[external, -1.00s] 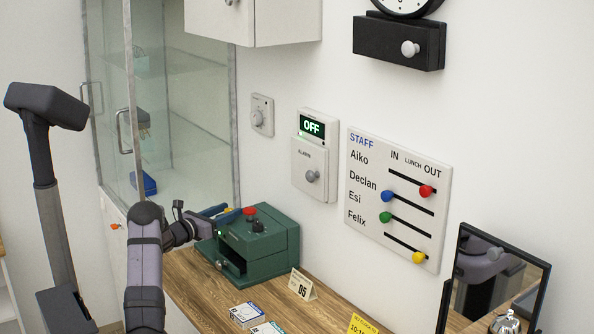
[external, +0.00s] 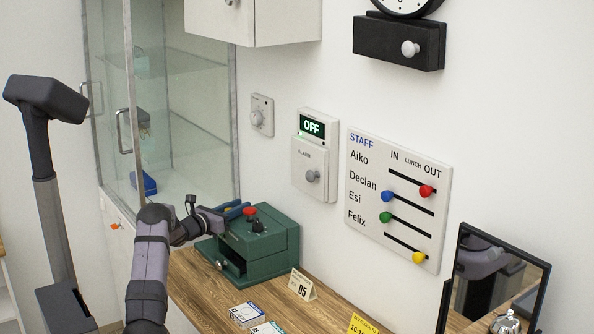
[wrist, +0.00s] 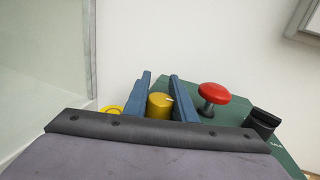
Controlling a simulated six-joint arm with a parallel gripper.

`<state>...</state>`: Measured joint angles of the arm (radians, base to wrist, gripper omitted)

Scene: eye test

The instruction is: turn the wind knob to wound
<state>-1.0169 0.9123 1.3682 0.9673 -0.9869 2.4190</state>
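My gripper (wrist: 160,88) is at the green box on the counter. In the wrist view its two blue fingers stand on either side of a yellow round knob (wrist: 160,106) with a pale mark on top. The knob fills the gap, and the fingers look shut on it. No label reading wind or wound is legible, so I cannot confirm that this is the wind knob. In the external view my gripper (external: 237,210) is over the box's left top, and the yellow knob is hidden.
The green box (external: 273,246) also bears a red mushroom button (wrist: 214,93) and a black knob (wrist: 262,122), right of my gripper. A glass cabinet (external: 170,120) stands at left. The wall holds an alarm panel (external: 308,165) reading OFF and a staff board (external: 362,205).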

